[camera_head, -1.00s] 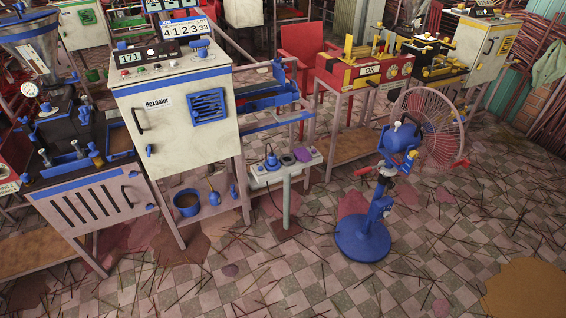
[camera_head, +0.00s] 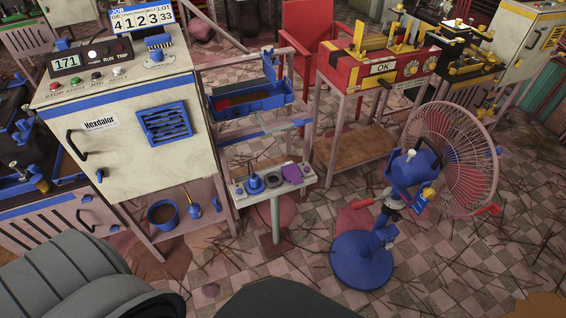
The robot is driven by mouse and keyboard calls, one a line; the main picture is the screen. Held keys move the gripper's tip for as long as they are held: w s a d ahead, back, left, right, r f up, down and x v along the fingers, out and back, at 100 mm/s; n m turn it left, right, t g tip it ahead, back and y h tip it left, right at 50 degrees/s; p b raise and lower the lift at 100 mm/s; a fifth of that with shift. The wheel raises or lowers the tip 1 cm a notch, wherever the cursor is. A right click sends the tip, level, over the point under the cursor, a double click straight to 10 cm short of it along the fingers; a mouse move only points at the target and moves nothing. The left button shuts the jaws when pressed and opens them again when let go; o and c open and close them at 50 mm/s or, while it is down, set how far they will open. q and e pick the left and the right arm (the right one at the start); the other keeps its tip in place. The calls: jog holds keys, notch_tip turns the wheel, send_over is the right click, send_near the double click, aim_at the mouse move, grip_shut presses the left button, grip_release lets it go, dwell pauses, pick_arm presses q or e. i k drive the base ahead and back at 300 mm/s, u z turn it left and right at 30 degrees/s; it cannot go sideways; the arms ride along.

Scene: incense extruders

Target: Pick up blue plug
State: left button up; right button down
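A blue plug (camera_head: 255,184) sits upright at the left part of a pale socket strip (camera_head: 240,195). The strip is on top of a thin post stand (camera_head: 275,220) in the middle of the view. Dark round shapes and a purple piece (camera_head: 294,174) are on the same strip, to the right of the blue plug. Neither of my grippers shows in the head view. A grey ribbed part of my arm is in the lower left, well short of the stand.
A white cabinet (camera_head: 120,145) marked Hexdalor stands left of the stand. A blue fan (camera_head: 362,259) stands to the right. A rack with a blue tray (camera_head: 250,104) is behind. Incense sticks litter the tiled floor, which has open room in front.

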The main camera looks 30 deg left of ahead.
aim_at(254, 179)
jog(key=u, duration=0.5)
jog(key=i, duration=1.1)
jog(key=u, duration=0.8)
